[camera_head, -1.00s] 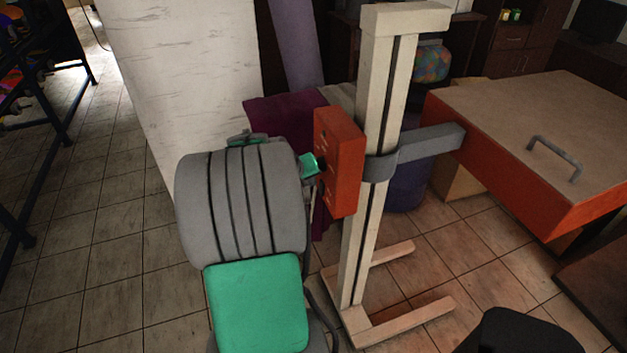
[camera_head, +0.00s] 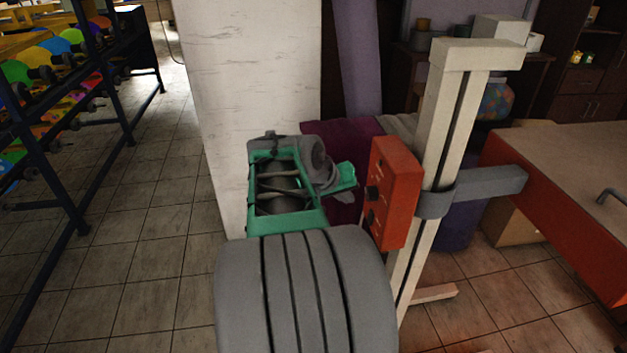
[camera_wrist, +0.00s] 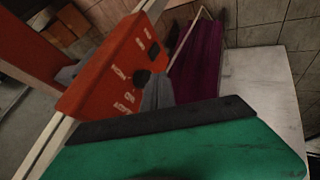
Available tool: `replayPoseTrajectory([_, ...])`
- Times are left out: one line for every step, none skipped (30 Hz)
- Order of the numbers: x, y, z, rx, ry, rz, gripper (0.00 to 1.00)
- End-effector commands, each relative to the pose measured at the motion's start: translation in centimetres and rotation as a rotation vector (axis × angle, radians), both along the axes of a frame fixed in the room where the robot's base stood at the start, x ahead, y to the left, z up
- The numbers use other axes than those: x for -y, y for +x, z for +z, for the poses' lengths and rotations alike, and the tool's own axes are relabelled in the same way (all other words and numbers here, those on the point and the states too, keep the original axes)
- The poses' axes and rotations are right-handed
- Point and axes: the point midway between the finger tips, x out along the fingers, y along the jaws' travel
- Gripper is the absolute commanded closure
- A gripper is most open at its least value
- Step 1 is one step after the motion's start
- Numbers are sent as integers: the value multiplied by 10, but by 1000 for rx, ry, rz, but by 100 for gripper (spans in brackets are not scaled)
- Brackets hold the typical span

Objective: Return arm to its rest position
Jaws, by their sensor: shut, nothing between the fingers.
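My arm's grey and green links fill the lower middle of the head view, and my gripper (camera_head: 346,178) is at their far end, left of the red control box (camera_head: 397,190). It is shut and holds nothing. A small gap shows between it and the box in this view. The box has dark round knobs on its left face and is fixed to a pale upright post (camera_head: 452,130). In the wrist view the red box (camera_wrist: 112,75) is ahead, with grey fingers in front of it and my green housing across the bottom.
A dark rack (camera_head: 75,120) with colourful items stands at the left. A white pillar (camera_head: 250,80) rises behind my arm. A purple cloth (camera_head: 340,135) lies behind the box. An orange table (camera_head: 570,170) stands at the right. Tiled floor is clear between rack and pillar.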

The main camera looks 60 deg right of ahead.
Motion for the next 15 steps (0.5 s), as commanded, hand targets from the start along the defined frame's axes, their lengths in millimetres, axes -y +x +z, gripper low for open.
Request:
replayPoseTrajectory([0,0,0,0,0,0,100])
replayPoseTrajectory([0,0,0,0,0,0,100])
replayPoseTrajectory([0,0,0,4,-1,-5,100])
replayPoseTrajectory([-1,0,-1,24,4,-34,100])
replayPoseTrajectory([-7,0,-6,49,31,-68,100])
replayPoseTrajectory([-20,8,-19,76,88,-75,100])
replayPoseTrajectory([-32,10,-32,79,133,-74,100])
replayPoseTrajectory([-45,12,-45,79,179,-70,100])
replayPoseTrajectory([-65,14,-61,80,246,-61,100])
replayPoseTrajectory([-82,15,-70,82,295,-50,100])
replayPoseTrajectory([-100,15,-78,85,344,-34,100])
replayPoseTrajectory([-125,19,-85,88,402,-2,100])
replayPoseTrajectory([-144,23,-88,85,437,34,100])
replayPoseTrajectory([-163,29,-90,82,466,78,100])
replayPoseTrajectory([-188,36,-91,75,499,143,100])
